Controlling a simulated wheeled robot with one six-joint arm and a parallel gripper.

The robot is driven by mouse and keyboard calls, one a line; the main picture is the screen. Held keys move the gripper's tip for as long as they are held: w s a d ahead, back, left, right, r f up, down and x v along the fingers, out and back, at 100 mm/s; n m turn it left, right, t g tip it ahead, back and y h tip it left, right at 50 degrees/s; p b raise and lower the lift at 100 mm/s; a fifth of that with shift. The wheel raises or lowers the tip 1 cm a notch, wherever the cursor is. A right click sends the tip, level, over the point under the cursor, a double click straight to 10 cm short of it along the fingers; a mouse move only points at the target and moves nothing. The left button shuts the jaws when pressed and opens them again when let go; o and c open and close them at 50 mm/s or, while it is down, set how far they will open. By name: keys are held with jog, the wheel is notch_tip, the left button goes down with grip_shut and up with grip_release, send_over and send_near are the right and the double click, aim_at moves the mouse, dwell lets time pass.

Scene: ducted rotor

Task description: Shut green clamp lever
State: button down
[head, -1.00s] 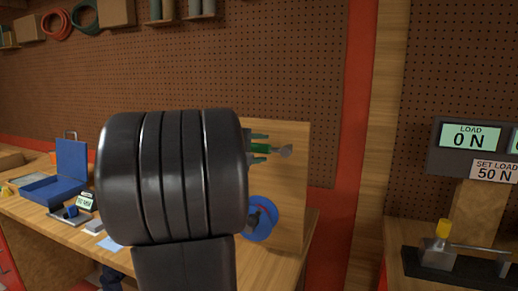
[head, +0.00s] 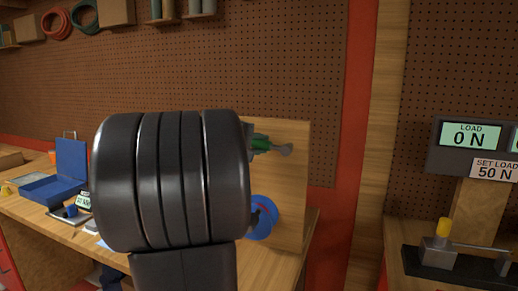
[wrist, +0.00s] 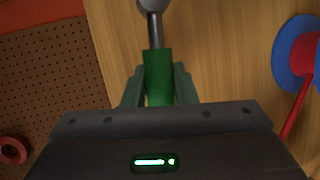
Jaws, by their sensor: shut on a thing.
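The green clamp lever (wrist: 157,66) points down from a grey metal rod and round grey pivot in the wrist view. My gripper (wrist: 157,82) has its two greenish fingers on either side of the green lever, shut on it. In the head view the lever (head: 261,143) shows as a small green piece beside a grey rod, in front of the upright wooden board (head: 290,190). My own arm hides most of my gripper and the lever's left part there.
A blue disc (head: 264,228) is mounted low on the board; the wrist view shows it with a red hub and red arm. A blue open box (head: 68,170) stands on the bench at left. A load display (head: 470,137) reads 0 N at right.

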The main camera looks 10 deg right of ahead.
jog(key=r+m, duration=0.1)
jog(key=r+m+y+b, duration=0.1)
jog(key=shift+s+d+r+m+y, duration=0.1)
jog(key=shift+s+d+m+y, duration=0.05)
jog(key=shift+d+m+y, duration=0.15)
jog(key=shift+s+d+r+m+t+y, duration=0.15)
jog(key=shift+d+r+m+t+y, duration=0.05)
jog(key=shift+r+m+y, duration=0.2)
jog(key=shift+s+d+r+m+t+y, duration=0.2)
jog(key=shift+r+m+y, duration=0.1)
jog(key=shift+r+m, duration=0.15)
jog(key=shift+s+d+r+m+t+y, duration=0.3)
jog(key=shift+d+r+m+y, duration=0.2)
jog(key=shift+m, duration=0.3)
jog(key=shift+s+d+r+m+t+y, duration=0.3)
jog(key=shift+d+r+m+y, duration=0.1)
jog(key=shift+m+y, duration=0.3)
jog(key=c, duration=1.2)
grip_release()
jog(key=shift+o, duration=0.2)
jog(key=v, duration=1.4)
jog(key=shift+w+f, duration=0.1)
jog(key=shift+w, duration=0.1)
